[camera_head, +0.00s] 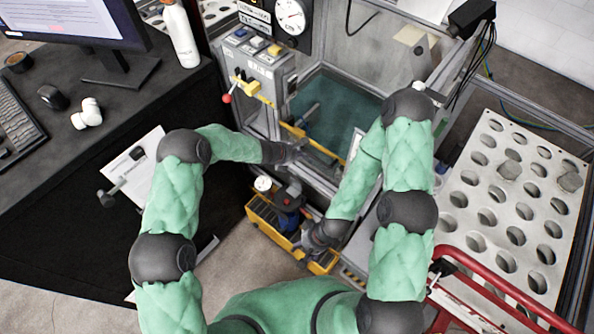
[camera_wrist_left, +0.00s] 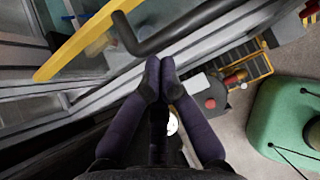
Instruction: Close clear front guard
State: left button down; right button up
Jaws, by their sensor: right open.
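The clear front guard has a yellow edge bar (camera_head: 315,142) at the front of the framed machine, seen in the head view. In the left wrist view the yellow bar (camera_wrist_left: 85,42) crosses the upper left, with a black handle (camera_wrist_left: 165,38) by it. I cannot tell how far the guard stands open. My left gripper (camera_head: 292,151) is at the machine's front near the bar. In the left wrist view its fingertips (camera_wrist_left: 159,68) are together, with nothing seen between them, just below the handle in the picture; contact is unclear. My right gripper (camera_head: 312,243) is low by the yellow cart, open, its fingertips partly hidden.
A control box (camera_head: 250,75) with a red-knobbed lever stands left of the machine opening. A yellow cart (camera_head: 272,222) is below my left forearm. A perforated plate (camera_head: 515,205) and a red rail (camera_head: 500,285) are at right. A black desk (camera_head: 95,150) is at left.

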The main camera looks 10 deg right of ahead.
pick_arm(q)
notch_tip(320, 180, up, 18)
jog(key=p, duration=1.2)
jog(key=shift+f, duration=0.2)
jog(key=shift+w+f, duration=0.1)
jog(key=shift+f, duration=0.15)
jog(key=s+a+r+b, duration=0.2)
jog(key=s+a+r, duration=0.2)
jog(key=a, duration=0.3)
jog(key=shift+s, duration=0.3)
jog(key=shift+a, duration=0.1)
